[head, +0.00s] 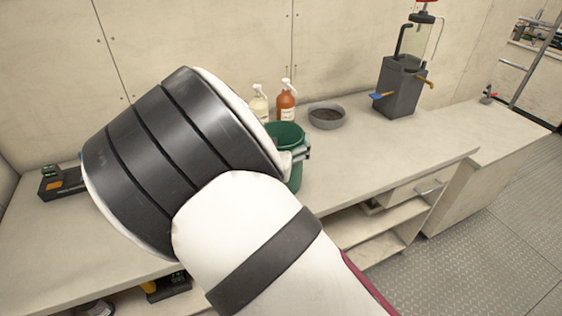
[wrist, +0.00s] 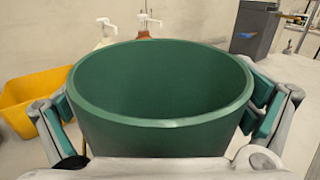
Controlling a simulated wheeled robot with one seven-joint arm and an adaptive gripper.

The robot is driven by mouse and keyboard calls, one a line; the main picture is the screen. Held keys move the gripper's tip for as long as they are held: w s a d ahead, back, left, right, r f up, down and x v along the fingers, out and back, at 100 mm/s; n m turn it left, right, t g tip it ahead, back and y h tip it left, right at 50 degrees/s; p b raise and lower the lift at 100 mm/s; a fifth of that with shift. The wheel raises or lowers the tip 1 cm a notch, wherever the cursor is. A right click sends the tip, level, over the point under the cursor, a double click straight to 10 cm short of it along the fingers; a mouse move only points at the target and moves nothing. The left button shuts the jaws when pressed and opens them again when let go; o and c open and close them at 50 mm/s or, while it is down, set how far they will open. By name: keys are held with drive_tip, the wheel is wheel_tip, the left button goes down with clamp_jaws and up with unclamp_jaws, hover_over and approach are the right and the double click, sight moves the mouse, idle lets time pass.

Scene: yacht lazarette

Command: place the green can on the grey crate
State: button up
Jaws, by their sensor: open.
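The green can (wrist: 160,130) is an open, empty-looking container that fills the middle of the wrist view. It stands upright between the two fingers of my gripper (wrist: 165,115), which are spread on either side of it. The fingers have teal pads; I cannot tell whether either pad touches the can. In the head view the green can (head: 287,134) is on the bench, partly hidden behind my arm, with a bit of my gripper (head: 298,158) at its right side. I do not see a grey crate in either view.
Behind the can stand a cream pump bottle (head: 259,103) and an orange-brown pump bottle (head: 286,101). A grey bowl (head: 327,116) and a grey dispenser (head: 398,88) are to the right. A yellow bin (wrist: 30,98) is left of the can.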

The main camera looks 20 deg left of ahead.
drive_tip(key=c, duration=1.6)
drive_tip(key=shift+r, duration=0.1)
drive_tip(key=shift+c, duration=0.3)
drive_tip(key=shift+r, duration=0.1)
